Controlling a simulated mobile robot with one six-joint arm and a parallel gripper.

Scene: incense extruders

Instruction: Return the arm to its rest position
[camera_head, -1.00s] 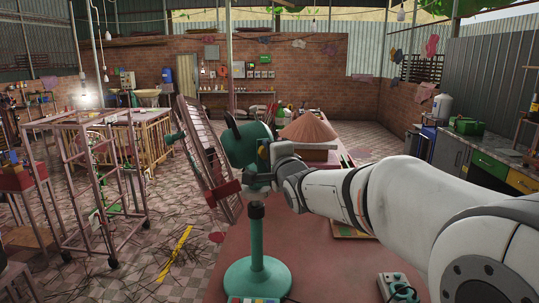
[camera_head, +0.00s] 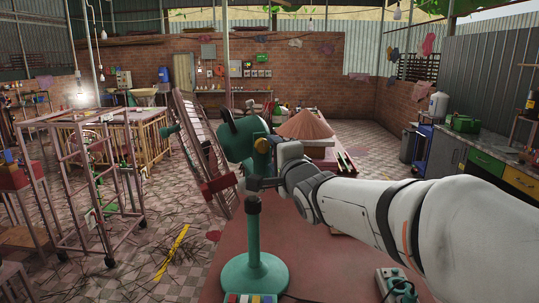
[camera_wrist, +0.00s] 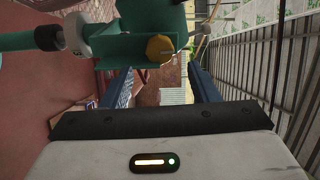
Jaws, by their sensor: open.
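My gripper (camera_head: 256,184) is at the end of my white arm, close to the green extruder machine (camera_head: 240,140) on its round green stand (camera_head: 255,275). In the wrist view the two dark fingers (camera_wrist: 163,92) are spread apart with nothing held between them. The green extruder body (camera_wrist: 115,42) with a yellow-orange knob (camera_wrist: 160,47) shows just beyond the fingers. Whether the gripper touches the machine cannot be told. In the head view the gripper's fingers are small and partly hidden behind the wrist.
A reddish table (camera_head: 285,245) lies under the arm. A small control box (camera_head: 397,285) lies at the front right. A slatted rack (camera_head: 195,130) leans left of the machine. A counter with drawers (camera_head: 485,164) stands right.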

